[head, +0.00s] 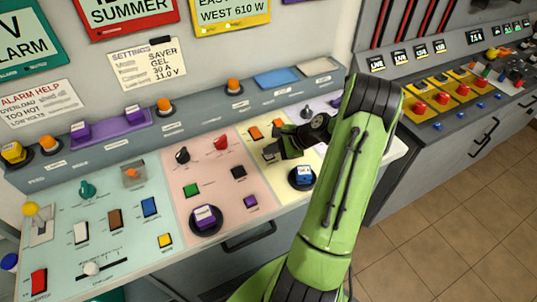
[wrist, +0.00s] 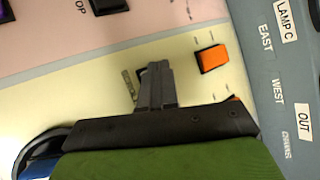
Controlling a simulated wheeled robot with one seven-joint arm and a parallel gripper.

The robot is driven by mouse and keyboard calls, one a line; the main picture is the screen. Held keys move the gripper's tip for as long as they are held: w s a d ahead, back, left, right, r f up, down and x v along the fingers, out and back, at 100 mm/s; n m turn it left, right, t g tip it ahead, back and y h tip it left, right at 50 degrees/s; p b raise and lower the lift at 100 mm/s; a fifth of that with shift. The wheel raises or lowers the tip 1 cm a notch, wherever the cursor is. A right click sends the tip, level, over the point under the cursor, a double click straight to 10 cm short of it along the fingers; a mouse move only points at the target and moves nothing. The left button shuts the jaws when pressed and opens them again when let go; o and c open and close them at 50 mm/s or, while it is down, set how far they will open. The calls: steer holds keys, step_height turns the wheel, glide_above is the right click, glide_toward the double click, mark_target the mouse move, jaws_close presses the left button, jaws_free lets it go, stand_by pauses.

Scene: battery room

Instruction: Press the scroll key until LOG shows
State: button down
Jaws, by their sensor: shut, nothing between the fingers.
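My gripper (head: 271,152) is shut and empty over the pale yellow section of the near console, to the right of the pink section. In the wrist view the closed fingertips (wrist: 155,70) point at the yellow panel, beside a small metal part (wrist: 129,82); whether they touch anything I cannot tell. An orange key (wrist: 212,58) is just right of the fingertips; it also shows in the head view (head: 254,133). A second orange key (head: 278,128) is partly hidden by the gripper in the wrist view. No key labelled scroll is legible. Small screens (head: 401,55) on the far console appear to read LIVE.
A purple-capped round knob (head: 205,216) and a blue-capped one (head: 303,177) stand on the near console. A red knob (head: 221,142), a black square key (head: 238,172) and a purple key (head: 250,201) are close by. A grey ledge (head: 200,108) with lamps borders the back. Tiled floor is clear at right.

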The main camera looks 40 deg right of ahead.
mark_target(271, 156)
steer(key=shift+f, duration=0.15)
stand_by(0.3)
steer(key=shift+r+p, duration=0.8)
steer(key=shift+r, duration=0.1)
steer(key=shift+r, duration=0.1)
step_height(271, 156, up, 5)
steer(key=p, duration=0.4)
steer(key=shift+p, duration=0.4)
